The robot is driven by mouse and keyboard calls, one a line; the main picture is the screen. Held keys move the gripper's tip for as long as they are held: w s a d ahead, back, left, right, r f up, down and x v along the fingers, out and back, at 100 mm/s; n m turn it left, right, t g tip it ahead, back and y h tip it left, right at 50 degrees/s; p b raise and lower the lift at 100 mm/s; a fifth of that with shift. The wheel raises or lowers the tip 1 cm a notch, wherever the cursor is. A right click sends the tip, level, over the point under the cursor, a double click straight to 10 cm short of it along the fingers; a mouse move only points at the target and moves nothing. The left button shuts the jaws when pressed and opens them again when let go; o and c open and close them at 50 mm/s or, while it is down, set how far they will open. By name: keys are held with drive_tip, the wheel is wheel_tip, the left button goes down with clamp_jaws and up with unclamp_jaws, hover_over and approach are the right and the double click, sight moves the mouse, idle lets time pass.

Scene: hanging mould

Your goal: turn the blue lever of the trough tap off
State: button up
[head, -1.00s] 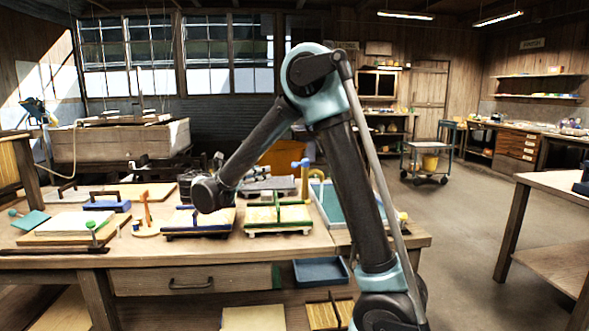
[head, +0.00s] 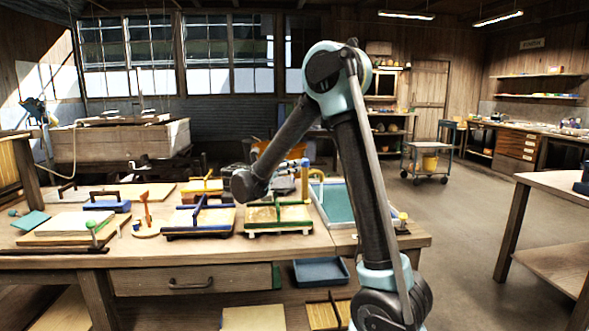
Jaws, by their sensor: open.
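The trough tap (head: 305,182) is a yellow upright post at the back of the workbench, beside the blue-green trough (head: 338,203). Its blue lever (head: 304,162) shows small at the top of the post. Whether a finger touches the lever cannot be told at this size. My forearm and wrist cover part of the bench left of the tap.
Moulds with blue (head: 186,222) and green (head: 262,220) bars lie in front of the tap. A wooden paddle-like tool (head: 146,212) and a green-knobbed mould (head: 70,225) lie left. A blue tray (head: 320,272) sits below the bench. Open floor lies right.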

drive_tip(key=shift+x, duration=1.4)
clamp_jaws()
drive_tip(key=shift+a, duration=0.1)
